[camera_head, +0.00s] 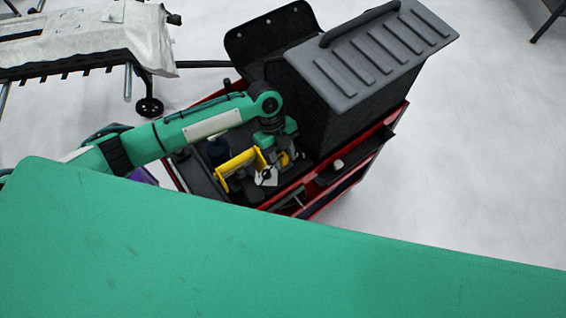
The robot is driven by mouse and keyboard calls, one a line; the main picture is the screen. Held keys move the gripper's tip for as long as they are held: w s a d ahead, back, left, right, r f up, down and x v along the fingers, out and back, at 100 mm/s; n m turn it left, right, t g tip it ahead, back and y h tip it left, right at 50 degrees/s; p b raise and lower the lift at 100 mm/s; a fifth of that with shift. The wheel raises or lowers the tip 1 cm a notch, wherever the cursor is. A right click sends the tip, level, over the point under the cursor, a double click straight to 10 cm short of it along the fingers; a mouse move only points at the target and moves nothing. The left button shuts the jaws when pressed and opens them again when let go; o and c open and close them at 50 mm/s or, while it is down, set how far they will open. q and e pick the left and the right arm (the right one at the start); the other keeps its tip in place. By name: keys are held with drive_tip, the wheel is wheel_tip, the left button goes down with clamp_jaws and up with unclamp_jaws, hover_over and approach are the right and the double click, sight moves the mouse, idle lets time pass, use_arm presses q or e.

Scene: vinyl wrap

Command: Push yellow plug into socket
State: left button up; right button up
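My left gripper (277,150) points down into the open red cart at the middle of the view. Its fingers are small and partly hidden, so I cannot tell whether they are open or shut. A small yellow piece (284,160) shows right at the fingers. It may be the yellow plug, but I cannot tell whether it is held. A larger yellow bracket-like part (236,163) stands just left of the gripper. A white piece with a dark centre (266,176) sits just below the gripper. I cannot make out the socket clearly. My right gripper is not in view.
The red cart (386,133) holds a large black case with a ribbed grey lid (385,48), close on the gripper's right. A black flap (270,35) rises behind. A wheeled, cloth-covered table (95,32) stands at the upper left. The pale floor at right is clear.

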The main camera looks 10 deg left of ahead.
use_arm(q)
drive_tip(key=shift+o, duration=0.7)
